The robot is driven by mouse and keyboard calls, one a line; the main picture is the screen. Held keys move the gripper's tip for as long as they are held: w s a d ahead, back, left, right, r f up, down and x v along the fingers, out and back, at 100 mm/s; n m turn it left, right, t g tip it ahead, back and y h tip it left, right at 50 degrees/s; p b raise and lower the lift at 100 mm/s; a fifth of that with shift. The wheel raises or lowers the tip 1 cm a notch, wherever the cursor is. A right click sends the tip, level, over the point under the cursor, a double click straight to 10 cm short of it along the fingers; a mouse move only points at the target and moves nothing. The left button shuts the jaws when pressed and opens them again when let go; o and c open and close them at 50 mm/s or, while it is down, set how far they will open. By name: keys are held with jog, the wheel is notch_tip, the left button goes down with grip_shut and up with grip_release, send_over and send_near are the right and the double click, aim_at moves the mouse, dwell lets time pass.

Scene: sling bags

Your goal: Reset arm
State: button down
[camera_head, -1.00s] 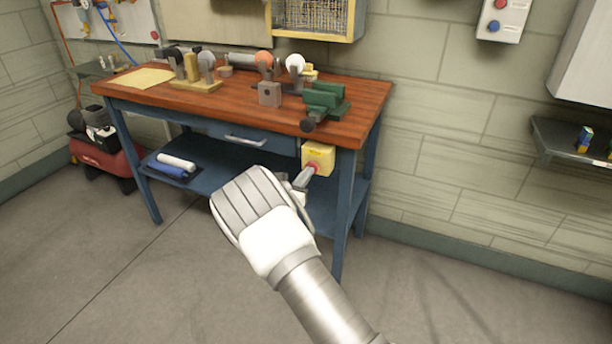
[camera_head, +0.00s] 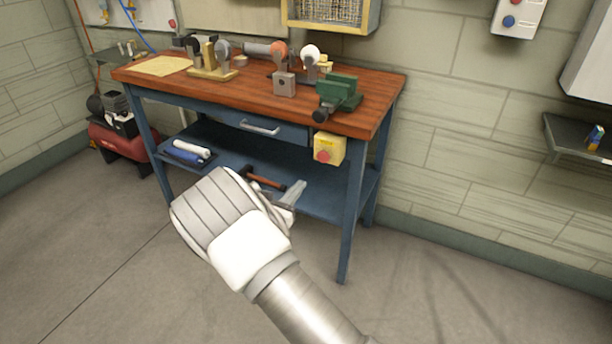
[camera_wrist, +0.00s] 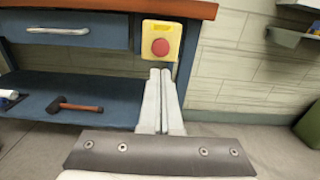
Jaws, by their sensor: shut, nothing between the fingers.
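My gripper (camera_head: 293,192) is in front of the workbench in the head view, lower than the yellow box with the red button. In the wrist view its two grey fingers (camera_wrist: 161,72) lie side by side, shut and empty, pointing towards the bench. The yellow box with a red button (camera_head: 328,148) is fixed to the bench's front right, and it shows just beyond the fingertips in the wrist view (camera_wrist: 160,36). The fingers look apart from it. My arm hides part of the lower shelf and floor in the head view.
The workbench (camera_head: 180,83) has a wooden top with a green vise (camera_head: 340,92) and several tools. A hammer (camera_wrist: 74,106) and rolls (camera_head: 187,153) lie on its blue lower shelf. A red compressor (camera_head: 118,145) stands at left.

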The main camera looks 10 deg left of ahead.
jog(key=shift+s+a, duration=0.2)
jog(key=shift+s, duration=0.4)
